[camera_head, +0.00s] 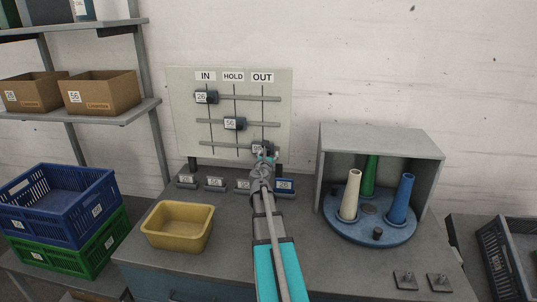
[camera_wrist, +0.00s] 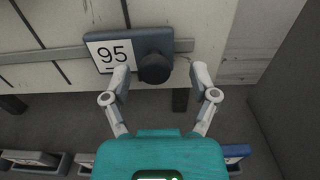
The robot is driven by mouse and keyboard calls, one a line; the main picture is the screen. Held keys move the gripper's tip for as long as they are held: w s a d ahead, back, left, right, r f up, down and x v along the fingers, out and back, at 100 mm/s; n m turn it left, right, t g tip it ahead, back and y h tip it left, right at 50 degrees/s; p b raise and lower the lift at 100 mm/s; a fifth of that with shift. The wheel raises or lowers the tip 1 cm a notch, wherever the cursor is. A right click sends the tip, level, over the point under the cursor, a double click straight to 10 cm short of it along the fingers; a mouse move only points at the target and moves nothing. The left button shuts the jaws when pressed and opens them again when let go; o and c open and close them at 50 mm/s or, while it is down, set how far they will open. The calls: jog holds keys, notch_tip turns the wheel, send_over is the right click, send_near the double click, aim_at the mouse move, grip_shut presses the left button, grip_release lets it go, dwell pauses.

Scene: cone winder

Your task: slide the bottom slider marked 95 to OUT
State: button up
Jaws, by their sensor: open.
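The bottom slider marked 95 (camera_head: 257,147) sits on the lowest rail of the white board (camera_head: 184,133), at or very near the OUT line; exact alignment is partly hidden by my gripper. In the wrist view its plate (camera_wrist: 112,53) and round black knob (camera_wrist: 154,68) show clearly. My gripper (camera_head: 264,158) is in front of the slider. In the wrist view my gripper (camera_wrist: 161,76) is open, with a fingertip on each side of the knob; the left one is closer. The OUT label (camera_head: 262,77) is at the board's top right.
Slider 26 (camera_head: 206,97) is at IN and slider 56 (camera_head: 235,124) is at HOLD. Small labelled blocks stand below the board. A yellow bin (camera_head: 178,226) stands left of my arm. A grey housing (camera_head: 382,138) with coloured cones stands to the right.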

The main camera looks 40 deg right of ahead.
jog(key=v, duration=1)
jog(key=shift+s, duration=0.15)
jog(key=shift+a, duration=0.1)
dwell(0.3)
